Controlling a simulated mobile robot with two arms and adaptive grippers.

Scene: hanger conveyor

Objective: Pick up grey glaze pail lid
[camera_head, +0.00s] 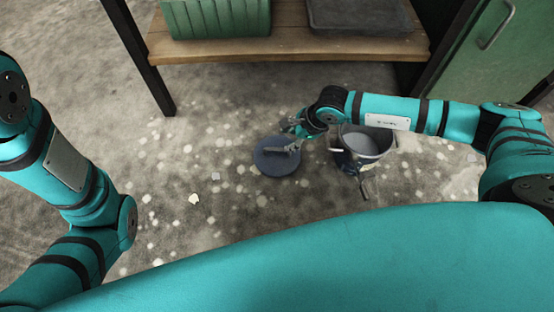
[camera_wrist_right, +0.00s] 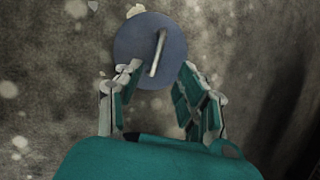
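The grey-blue round glaze pail lid (camera_head: 271,168) lies on the speckled floor, with a light bar handle on top. In the right wrist view the lid (camera_wrist_right: 134,42) shows just beyond my fingertips, its handle running nearly lengthwise between them. My right gripper (camera_head: 294,128) is at the far right edge of the lid in the head view. In the right wrist view the right gripper (camera_wrist_right: 159,80) has its fingers spread apart with nothing between them that I can see held. My left arm is at the left edge; its gripper is not in view.
A grey pail (camera_head: 368,143) stands on the floor right of the lid, partly behind my right arm. A wooden shelf (camera_head: 290,45) holds a green crate (camera_head: 215,18) and a dark tray (camera_head: 358,16). A green cabinet (camera_head: 500,60) stands at right. Floor left of the lid is mostly clear.

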